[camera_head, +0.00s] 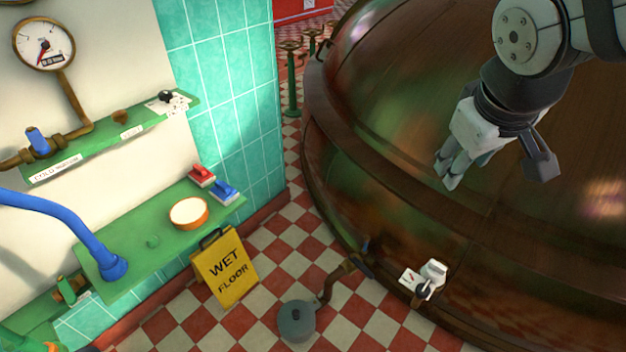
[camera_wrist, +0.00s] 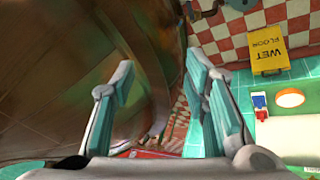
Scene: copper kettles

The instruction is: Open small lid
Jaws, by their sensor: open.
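My gripper (camera_head: 496,168) hangs at the upper right of the head view, in front of the large copper kettle (camera_head: 400,110). In the wrist view my gripper (camera_wrist: 160,72) has its two teal-padded fingers spread wide, with nothing held between them. The kettle's copper side (camera_wrist: 60,75) fills the left of the wrist view. I cannot make out a small lid for certain in either view. Part of the kettle's dome is hidden behind my arm.
A yellow wet floor sign (camera_head: 225,268) stands on the checkered floor by green shelves holding an orange-rimmed bowl (camera_head: 188,212) and red and blue brushes. A grey round fitting (camera_head: 297,321) with a pipe sits near the kettle. A small white device (camera_head: 432,274) is on the kettle's lower rim.

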